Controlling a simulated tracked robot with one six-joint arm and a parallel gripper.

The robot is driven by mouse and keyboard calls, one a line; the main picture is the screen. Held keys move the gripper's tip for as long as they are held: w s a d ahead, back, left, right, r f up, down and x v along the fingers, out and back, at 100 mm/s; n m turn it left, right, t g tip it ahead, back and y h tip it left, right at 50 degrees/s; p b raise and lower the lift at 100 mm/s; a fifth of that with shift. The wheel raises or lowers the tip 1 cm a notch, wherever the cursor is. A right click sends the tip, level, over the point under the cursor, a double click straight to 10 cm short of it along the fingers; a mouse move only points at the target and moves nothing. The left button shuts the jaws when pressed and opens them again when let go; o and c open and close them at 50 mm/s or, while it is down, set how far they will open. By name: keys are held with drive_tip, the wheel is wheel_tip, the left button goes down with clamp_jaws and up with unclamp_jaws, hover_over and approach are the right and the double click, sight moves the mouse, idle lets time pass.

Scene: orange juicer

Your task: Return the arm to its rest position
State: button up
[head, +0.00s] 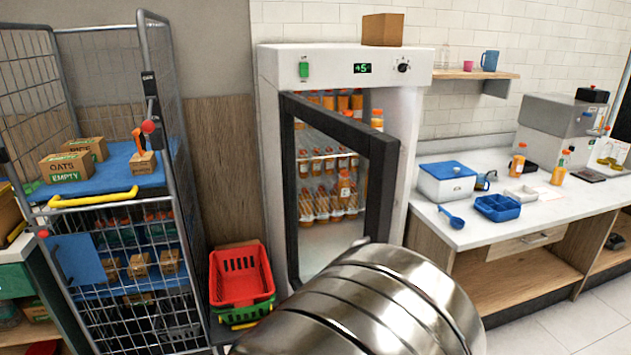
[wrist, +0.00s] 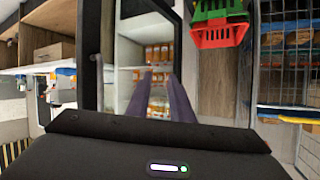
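My gripper (wrist: 161,75) shows in the wrist view as two dark purple fingers with a gap between them. It is open, and nothing is held between the fingers. The fingers point toward the white fridge (head: 348,57), where orange bottles show behind them. In the head view my silver arm rises from the bottom middle, in front of the fridge's lower part; my gripper is hidden there. The fridge's dark-framed glass door (head: 376,190) stands open. Several orange bottles (head: 328,165) stand on the shelves inside.
A wire cage trolley (head: 188,190) with boxes stands at the left. Red and green baskets (head: 240,276) sit beside it on the floor. A counter (head: 465,236) at the right holds a white box with a blue lid (head: 447,181), a blue tray (head: 497,207) and a juicer (head: 560,130).

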drive_tip(key=s+a+n+g+y, duration=0.4)
drive_tip(key=s+a+g+y, duration=0.2)
drive_tip(key=s+a, duration=0.15)
drive_tip(key=s+d+r+h, duration=0.1)
drive_tip(key=s+d+r, duration=0.2)
drive_tip(key=d, duration=0.7)
drive_tip(key=s+d+r+g+h, duration=0.1)
drive_tip(key=s+d+r, duration=0.3)
drive_tip(key=d+r, duration=0.4)
drive_tip(key=s+d+r+h, duration=0.2)
drive_tip(key=d+r, duration=0.3)
drive_tip(key=d, duration=0.8)
drive_tip(key=shift+s+d+r+m, duration=0.25)
drive_tip(key=shift+s+d+m, duration=0.15)
drive_tip(key=shift+s, duration=0.35)
drive_tip(key=shift+a, duration=0.1)
drive_tip(key=shift+o, duration=1.4)
